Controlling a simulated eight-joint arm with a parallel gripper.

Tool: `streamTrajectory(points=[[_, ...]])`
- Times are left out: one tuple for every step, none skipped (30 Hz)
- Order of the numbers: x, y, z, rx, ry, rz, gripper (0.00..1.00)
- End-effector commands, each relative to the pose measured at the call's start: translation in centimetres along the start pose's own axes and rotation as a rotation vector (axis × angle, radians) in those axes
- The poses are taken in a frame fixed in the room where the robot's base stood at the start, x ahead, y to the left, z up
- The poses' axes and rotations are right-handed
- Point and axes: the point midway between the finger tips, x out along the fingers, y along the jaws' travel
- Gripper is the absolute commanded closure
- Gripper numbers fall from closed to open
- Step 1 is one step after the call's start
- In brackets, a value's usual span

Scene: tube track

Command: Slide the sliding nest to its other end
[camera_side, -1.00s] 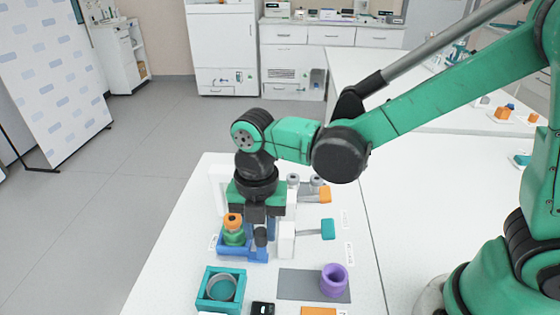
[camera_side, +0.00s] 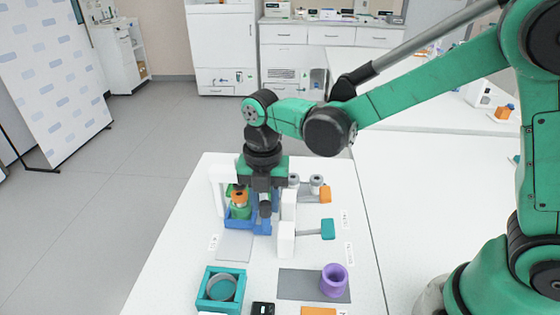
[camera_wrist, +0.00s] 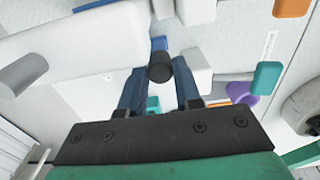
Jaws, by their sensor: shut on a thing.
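The blue sliding nest (camera_side: 238,223) stands at the far end of a pale grey strip (camera_side: 234,248), whose near part is bare. A green piece with an orange top (camera_side: 240,198) stands upright in the nest. My gripper (camera_side: 265,203) points down at the nest's right side and is shut on its dark knob (camera_side: 265,211). In the wrist view the black knob (camera_wrist: 160,68) lies between the blue fingers of my gripper (camera_wrist: 160,82). Only a small blue part of the nest (camera_wrist: 158,43) shows there; the fingers' contact is partly hidden.
A white frame (camera_side: 216,188) stands just behind and left of the nest. White posts with a teal lever (camera_side: 328,229) and an orange lever (camera_side: 325,194) stand close on the right. A teal box (camera_side: 220,289) and purple cup (camera_side: 334,280) are nearer the camera.

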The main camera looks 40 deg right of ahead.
Motion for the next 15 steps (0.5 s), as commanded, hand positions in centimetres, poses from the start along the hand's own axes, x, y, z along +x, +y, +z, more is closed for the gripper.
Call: streamTrajectory(points=[[-0.03, 0.08, 0.37, 0.001, -0.001, 0.003, 1.0], [-0.03, 0.09, 0.54, 0.001, -0.001, 0.003, 1.0], [-0.02, 0.1, 0.75, 0.0, -0.001, 0.003, 1.0], [-0.02, 0.1, 0.9, 0.001, -0.001, 0.004, 1.0], [-0.02, 0.1, 1.03, 0.001, -0.001, 0.004, 1.0], [-0.02, 0.09, 1.18, 0.001, -0.001, 0.004, 1.0], [-0.02, 0.09, 1.16, 0.0, -0.001, 0.004, 0.66], [-0.02, 0.09, 1.14, -0.001, -0.001, 0.004, 0.57], [-0.02, 0.08, 1.12, -0.001, -0.001, 0.004, 0.57], [-0.02, 0.08, 1.12, -0.001, -0.001, 0.003, 0.57], [-0.02, 0.07, 1.11, -0.001, -0.001, 0.003, 0.57], [-0.01, 0.06, 1.11, -0.001, 0.0, 0.003, 0.57], [-0.01, 0.06, 1.1, -0.001, 0.0, 0.003, 0.57], [-0.01, 0.05, 1.1, -0.001, 0.0, 0.002, 0.57], [-0.01, 0.05, 1.1, -0.001, 0.0, 0.002, 0.57]])
